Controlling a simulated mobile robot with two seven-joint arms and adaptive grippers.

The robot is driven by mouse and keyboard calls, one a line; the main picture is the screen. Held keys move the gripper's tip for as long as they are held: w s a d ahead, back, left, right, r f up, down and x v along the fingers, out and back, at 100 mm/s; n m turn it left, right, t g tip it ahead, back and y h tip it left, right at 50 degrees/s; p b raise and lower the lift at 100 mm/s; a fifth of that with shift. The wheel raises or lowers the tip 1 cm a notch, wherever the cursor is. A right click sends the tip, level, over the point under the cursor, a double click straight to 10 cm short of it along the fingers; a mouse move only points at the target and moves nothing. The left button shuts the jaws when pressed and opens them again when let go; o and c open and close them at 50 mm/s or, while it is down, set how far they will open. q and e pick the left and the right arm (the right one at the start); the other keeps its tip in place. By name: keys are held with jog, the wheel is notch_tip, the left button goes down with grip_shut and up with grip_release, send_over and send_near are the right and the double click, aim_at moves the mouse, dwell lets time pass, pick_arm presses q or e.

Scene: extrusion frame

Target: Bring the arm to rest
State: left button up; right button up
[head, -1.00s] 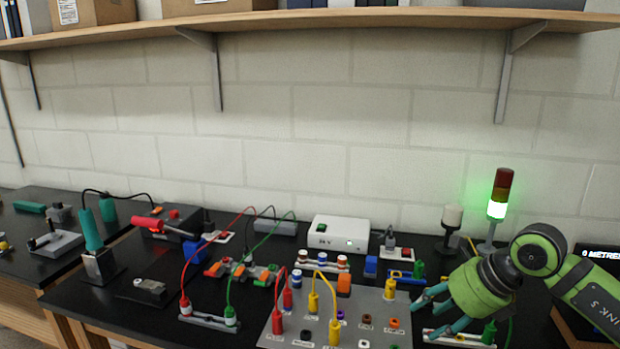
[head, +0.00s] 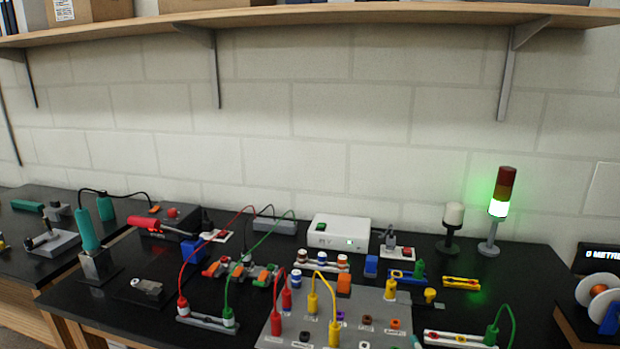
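Neither of my grippers can be made out in the head view. No arm shows over the bench. A small teal-green tip (head: 416,342) pokes in at the bottom edge by the grey panel; I cannot tell what it belongs to. The grey socket panel (head: 378,312) holds a red lead (head: 287,290) and a yellow lead (head: 323,285), both plugged in as arches. A white-and-grey terminal strip (head: 455,338) lies to its right with a green plug (head: 491,335) and green cable at its right end.
A signal tower (head: 502,205) glows green at the back right. A white power box (head: 339,233) stands at the back. A spool (head: 597,290) sits at the right edge. A yellow strip (head: 461,283) lies right of the panel. A shelf (head: 350,16) spans above.

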jog(key=s+f+m+g, duration=0.3)
jog(key=s+f+g, duration=0.3)
jog(key=s+f, duration=0.5)
jog(key=s+f+m+g, duration=0.2)
jog(key=s+f+g, duration=0.55)
jog(key=s, duration=0.55)
notch_tip(320, 180, down, 25)
jog(key=s, duration=0.3)
jog(key=s+d+f+g, duration=0.1)
jog(key=s+d+f, duration=0.2)
jog(key=s+f, duration=0.9)
jog(key=s, duration=0.2)
jog(key=shift+s+d, duration=0.2)
jog(key=shift+s, duration=0.1)
jog(key=shift+g, duration=0.25)
